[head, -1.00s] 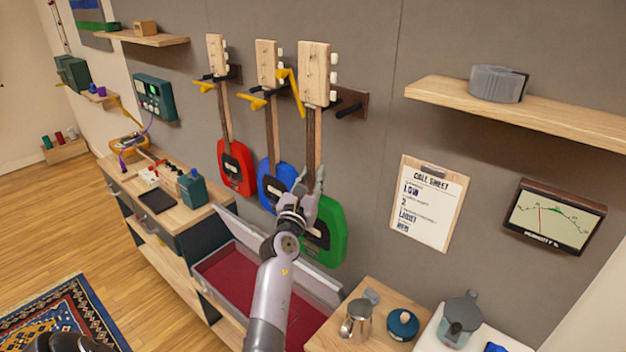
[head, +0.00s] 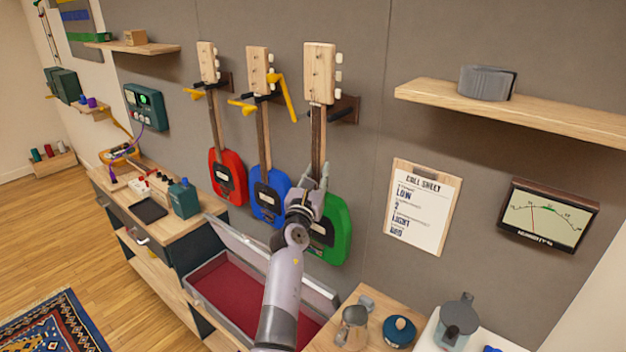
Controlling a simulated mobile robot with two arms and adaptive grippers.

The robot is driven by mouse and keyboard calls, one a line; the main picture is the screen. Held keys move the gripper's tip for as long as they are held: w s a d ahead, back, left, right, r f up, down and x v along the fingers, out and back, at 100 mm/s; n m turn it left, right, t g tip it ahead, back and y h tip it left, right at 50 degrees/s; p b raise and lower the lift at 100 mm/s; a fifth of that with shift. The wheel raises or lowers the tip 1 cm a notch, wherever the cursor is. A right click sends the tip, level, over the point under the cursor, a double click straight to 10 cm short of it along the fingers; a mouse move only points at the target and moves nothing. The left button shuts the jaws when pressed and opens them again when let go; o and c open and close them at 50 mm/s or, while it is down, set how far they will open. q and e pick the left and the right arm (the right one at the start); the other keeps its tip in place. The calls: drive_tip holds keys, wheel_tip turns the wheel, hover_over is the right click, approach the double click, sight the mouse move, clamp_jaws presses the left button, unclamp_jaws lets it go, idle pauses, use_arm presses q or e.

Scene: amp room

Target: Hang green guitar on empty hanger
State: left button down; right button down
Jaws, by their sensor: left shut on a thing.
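The green guitar (head: 338,228) is upright in front of the grey wall, its wooden headstock (head: 320,73) at the top. My left gripper (head: 318,185) is shut on the guitar at the lower neck, and it hides part of the body. The right-hand hanger (head: 345,110), a brown plate with dark prongs, shows behind and to the right of the neck. I cannot tell whether the neck sits between its prongs. My right gripper is not in view.
A red guitar (head: 227,176) and a blue guitar (head: 267,195) hang to the left, with yellow levers at their hangers. An open case (head: 222,283) with red lining lies below. A shelf (head: 520,110) and call sheet (head: 422,205) are to the right.

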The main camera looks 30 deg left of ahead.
use_arm(q)
drive_tip(key=shift+w+r, duration=0.35)
drive_tip(key=shift+w, duration=0.15)
drive_tip(key=shift+w+d+b, duration=0.1)
drive_tip(key=shift+w+b, duration=0.2)
drive_tip(key=shift+w, duration=1.35)
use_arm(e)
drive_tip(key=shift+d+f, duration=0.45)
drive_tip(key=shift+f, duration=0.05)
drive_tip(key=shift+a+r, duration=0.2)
use_arm(q)
drive_tip(key=shift+s+d, duration=0.1)
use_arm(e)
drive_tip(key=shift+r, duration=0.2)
use_arm(q)
drive_tip(key=shift+p, duration=0.45)
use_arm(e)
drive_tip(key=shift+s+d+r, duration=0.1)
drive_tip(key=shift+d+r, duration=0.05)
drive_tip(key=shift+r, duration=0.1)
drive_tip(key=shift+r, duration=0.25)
